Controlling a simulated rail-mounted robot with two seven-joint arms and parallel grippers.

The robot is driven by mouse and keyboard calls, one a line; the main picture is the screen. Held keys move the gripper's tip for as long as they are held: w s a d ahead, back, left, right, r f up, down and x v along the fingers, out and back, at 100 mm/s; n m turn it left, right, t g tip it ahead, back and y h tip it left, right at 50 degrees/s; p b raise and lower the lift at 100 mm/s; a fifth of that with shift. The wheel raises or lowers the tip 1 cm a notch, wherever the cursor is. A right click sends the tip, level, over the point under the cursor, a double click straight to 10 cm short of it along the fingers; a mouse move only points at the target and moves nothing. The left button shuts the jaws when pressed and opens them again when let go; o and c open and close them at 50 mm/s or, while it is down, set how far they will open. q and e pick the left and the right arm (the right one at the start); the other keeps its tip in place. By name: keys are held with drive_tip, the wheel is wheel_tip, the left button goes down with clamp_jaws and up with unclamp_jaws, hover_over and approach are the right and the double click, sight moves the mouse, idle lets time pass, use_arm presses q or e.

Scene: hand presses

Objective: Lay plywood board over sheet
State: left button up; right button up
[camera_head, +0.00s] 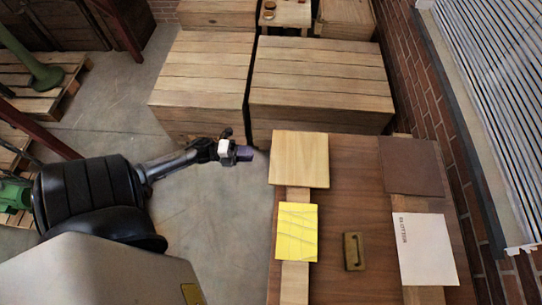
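A pale square plywood board (299,158) lies at the far left of the brown table (350,200). A yellow sheet (297,232) with thin crossing lines lies nearer to me on the same light strip (295,284). A white sheet (425,248) with printed lettering lies on the right side of the table. My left gripper (246,153) is in the air just left of the plywood board, apart from it. Its fingers are small and dark, and I cannot tell whether they are open. My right gripper is not in view.
A dark brown board (409,166) lies beyond the white sheet. Large wooden crates (320,83) stand behind the table. A brick wall (440,130) runs along the right. The table's middle is mostly bare.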

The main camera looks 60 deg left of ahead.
use_arm(q)
drive_tip(key=shift+x, duration=4.25)
clamp_jaws()
drive_tip(key=shift+r, duration=0.15)
wheel_tip(320, 180, up, 3)
drive_tip(key=p, duration=0.3)
drive_tip(key=shift+s, duration=0.15)
